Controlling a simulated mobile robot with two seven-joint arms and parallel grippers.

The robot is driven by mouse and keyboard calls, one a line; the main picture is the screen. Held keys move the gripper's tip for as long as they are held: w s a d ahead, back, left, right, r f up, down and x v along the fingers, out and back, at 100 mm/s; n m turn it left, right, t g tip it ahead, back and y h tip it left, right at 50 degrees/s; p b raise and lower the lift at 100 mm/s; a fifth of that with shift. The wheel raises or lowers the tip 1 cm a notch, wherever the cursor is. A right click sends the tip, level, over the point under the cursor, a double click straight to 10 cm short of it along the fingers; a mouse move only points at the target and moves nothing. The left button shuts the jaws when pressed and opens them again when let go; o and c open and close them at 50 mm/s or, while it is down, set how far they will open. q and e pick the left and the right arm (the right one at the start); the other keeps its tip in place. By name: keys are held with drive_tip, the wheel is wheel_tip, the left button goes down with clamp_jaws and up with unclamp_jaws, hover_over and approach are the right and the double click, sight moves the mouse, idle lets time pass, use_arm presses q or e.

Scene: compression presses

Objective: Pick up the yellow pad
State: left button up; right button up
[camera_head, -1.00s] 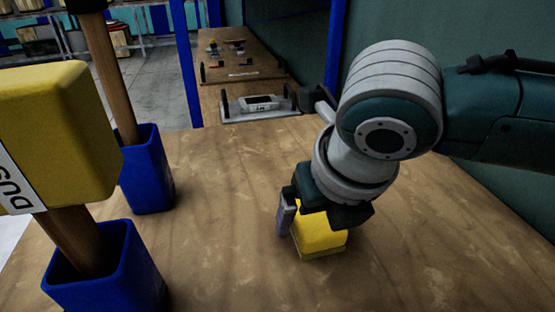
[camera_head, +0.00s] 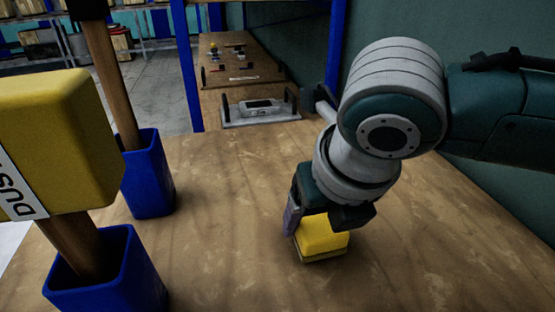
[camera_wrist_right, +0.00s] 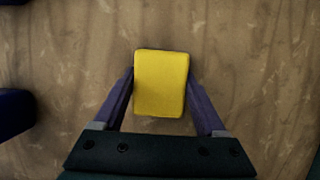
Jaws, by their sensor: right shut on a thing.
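The yellow pad (camera_head: 322,236) is a small block with a darker underside, on or just above the wooden table (camera_head: 225,240); I cannot tell if it touches. My right gripper (camera_head: 319,226) comes down over it from above and is shut on it. In the right wrist view the pad (camera_wrist_right: 161,83) lies between the two purple fingers of my right gripper (camera_wrist_right: 160,88), one along each side. In the head view the far finger is mostly hidden. My left gripper is not in view.
Two blue bins (camera_head: 147,172) (camera_head: 106,268) with wooden handles stand at the left. A large yellow block (camera_head: 60,140) with a label is close in front at the left. A grey tray (camera_head: 262,111) stands beyond the table's far edge. The table around the pad is clear.

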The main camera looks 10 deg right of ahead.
use_arm(q)
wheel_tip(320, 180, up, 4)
drive_tip(key=p, duration=0.3)
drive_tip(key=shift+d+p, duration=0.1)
drive_tip(key=shift+p, duration=0.25)
use_arm(e)
wheel_tip(320, 180, up, 19)
drive_tip(key=shift+r, duration=0.2)
drive_tip(key=o, duration=0.9)
drive_tip(key=c, duration=0.6)
drive_tip(key=shift+c, duration=0.3)
